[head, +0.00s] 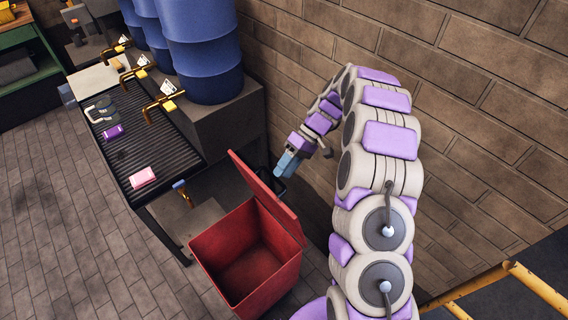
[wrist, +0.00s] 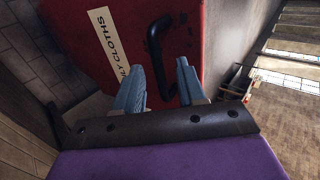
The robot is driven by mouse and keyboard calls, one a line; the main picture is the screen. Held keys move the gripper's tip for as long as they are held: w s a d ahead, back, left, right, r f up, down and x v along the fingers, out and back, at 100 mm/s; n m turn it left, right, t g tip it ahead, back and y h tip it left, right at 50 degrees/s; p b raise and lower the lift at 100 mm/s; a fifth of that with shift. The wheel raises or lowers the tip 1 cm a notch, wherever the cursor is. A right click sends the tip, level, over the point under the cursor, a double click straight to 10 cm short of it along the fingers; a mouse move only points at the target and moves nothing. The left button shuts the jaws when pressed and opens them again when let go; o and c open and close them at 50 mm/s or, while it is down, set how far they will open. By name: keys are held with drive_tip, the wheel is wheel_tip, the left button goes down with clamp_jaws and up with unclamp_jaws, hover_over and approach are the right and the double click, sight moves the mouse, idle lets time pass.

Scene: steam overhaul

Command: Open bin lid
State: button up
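The red bin (head: 247,255) stands on the floor, and its interior shows empty. Its red lid (head: 268,197) is raised, tilted up on the bin's right side toward the wall. In the wrist view the lid's outer face (wrist: 95,45) carries a pale label (wrist: 118,50) ending in "LY CLOTHS" and a black handle (wrist: 155,50). My gripper (head: 287,163) is behind the lid, at its outer side. In the wrist view my gripper (wrist: 160,72) has its blue fingers apart, one on each side of the handle's lower end. Contact with the handle cannot be told.
A brick wall (head: 480,130) is close on the right, with a yellow rail (head: 535,285). Paved floor at left is clear.

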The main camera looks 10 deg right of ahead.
drive_tip(key=s, duration=0.4)
drive_tip(key=s+d, duration=0.1)
drive_tip(key=s, duration=0.4)
drive_tip(key=s+r+p, duration=0.1)
drive_tip(key=s, duration=0.3)
drive_tip(key=shift+s+d+r, duration=0.1)
drive_tip(key=shift+s+d, duration=0.15)
drive_tip(key=shift+d, duration=0.1)
drive_tip(key=s+r+m+t+h, duration=0.15)
drive_tip(key=s+r+h, duration=0.25)
drive_tip(key=s+r, duration=0.55)
drive_tip(key=s+d+r+m+t+h, duration=0.1)
drive_tip(key=s+d+r+m+h, duration=0.1)
drive_tip(key=s, duration=0.4)
drive_tip(key=s+d+r+m+t+h, duration=0.1)
drive_tip(key=s+d+r+m+h, duration=0.1)
drive_tip(key=s, duration=0.4)
drive_tip(key=shift+s+d+r+m, duration=0.15)
drive_tip(key=shift+d+r+m, duration=0.35)
drive_tip(key=shift+r+m, duration=0.15)
